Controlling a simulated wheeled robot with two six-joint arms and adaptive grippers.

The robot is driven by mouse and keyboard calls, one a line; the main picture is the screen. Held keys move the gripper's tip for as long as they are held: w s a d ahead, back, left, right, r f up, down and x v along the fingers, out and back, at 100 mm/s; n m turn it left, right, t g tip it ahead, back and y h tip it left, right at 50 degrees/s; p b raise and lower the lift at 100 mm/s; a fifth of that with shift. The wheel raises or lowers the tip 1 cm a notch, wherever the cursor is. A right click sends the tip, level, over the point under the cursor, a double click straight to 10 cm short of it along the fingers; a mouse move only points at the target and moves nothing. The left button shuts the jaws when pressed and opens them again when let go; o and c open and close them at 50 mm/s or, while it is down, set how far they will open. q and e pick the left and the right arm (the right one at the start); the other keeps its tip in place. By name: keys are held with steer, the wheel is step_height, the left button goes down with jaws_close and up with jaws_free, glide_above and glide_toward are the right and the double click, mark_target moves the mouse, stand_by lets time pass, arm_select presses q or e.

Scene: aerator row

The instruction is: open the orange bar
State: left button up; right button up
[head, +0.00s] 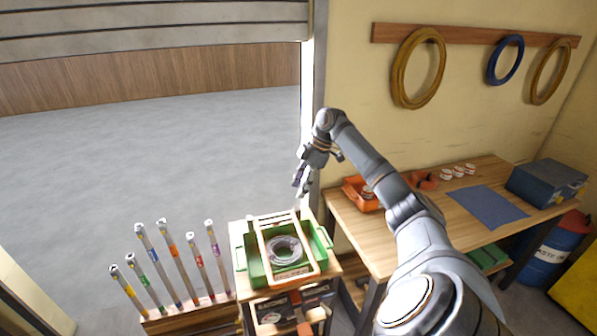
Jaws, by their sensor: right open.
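Several slim grey bars stand in a row at the lower left, each with a coloured band. The bar with the orange band (173,250) stands between the blue-banded bar (153,256) and the red-banded bar (201,263), leaning slightly. My right gripper (302,186) is open and empty, fingers pointing down, well to the right of the bars and touching none of them. It hangs above and beyond the small table with the green crate. My left gripper is out of view.
A green crate (246,265) under a pale orange frame holds a grey coil on the small table right of the bars. A wooden workbench (352,226) carries an orange bin (352,190), a blue mat (487,206) and a blue toolbox (545,183). Open grey floor lies behind the bars.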

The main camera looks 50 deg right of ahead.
steer(key=shift+w+d+r, duration=0.1)
steer(key=shift+d+r, duration=0.15)
steer(key=shift+r, duration=0.25)
steer(key=shift+w+d+r, duration=0.1)
steer(key=shift+d+r, duration=0.15)
steer(key=shift+r, duration=0.2)
